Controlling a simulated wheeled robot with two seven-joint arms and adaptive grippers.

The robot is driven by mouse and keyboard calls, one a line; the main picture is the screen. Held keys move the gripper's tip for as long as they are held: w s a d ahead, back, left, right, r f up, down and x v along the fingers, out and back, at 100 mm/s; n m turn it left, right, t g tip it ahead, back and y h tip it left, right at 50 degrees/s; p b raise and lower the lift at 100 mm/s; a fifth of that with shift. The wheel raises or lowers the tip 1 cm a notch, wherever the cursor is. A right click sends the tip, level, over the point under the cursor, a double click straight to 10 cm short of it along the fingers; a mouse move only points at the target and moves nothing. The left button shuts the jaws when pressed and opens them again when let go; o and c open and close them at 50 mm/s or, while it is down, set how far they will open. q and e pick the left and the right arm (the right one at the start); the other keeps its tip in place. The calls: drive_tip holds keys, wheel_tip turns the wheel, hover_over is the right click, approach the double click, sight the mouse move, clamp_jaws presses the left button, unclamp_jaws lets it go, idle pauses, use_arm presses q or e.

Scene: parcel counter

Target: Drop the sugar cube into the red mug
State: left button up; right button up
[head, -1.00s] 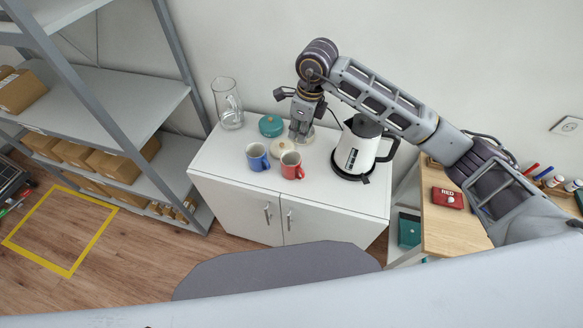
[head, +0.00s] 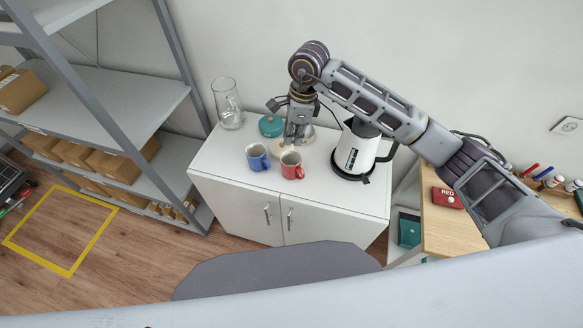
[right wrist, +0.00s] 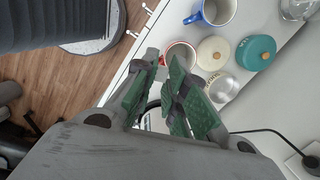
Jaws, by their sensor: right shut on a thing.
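The red mug (head: 291,167) stands upright near the front of the white cabinet; it also shows in the right wrist view (right wrist: 181,53), just beyond the fingertips. My right gripper (head: 292,144) points down just behind the red mug, between it and the metal bowl (right wrist: 222,88). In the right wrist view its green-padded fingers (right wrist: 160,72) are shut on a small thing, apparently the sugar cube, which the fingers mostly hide. My left gripper is not in view.
The blue mug (head: 257,158) stands left of the red mug. A glass jug (head: 229,105) is at the back left, a kettle (head: 356,150) at the right. The cabinet's front edge is close to the mugs.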

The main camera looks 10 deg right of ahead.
drive_tip(key=d+f+n+g+h+b, duration=0.1)
drive_tip(key=d+f+n, duration=0.2)
drive_tip(key=d+n, duration=0.4)
drive_tip(key=w+d+f+n+g+b, duration=0.1)
drive_tip(key=d+f+n, duration=0.3)
drive_tip(key=d+n, duration=0.3)
drive_tip(key=shift+w+d+f+n+h, duration=0.15)
drive_tip(key=shift+n+h, duration=0.25)
drive_tip(key=shift+n, duration=2.1)
drive_tip(key=shift+f+b, duration=0.5)
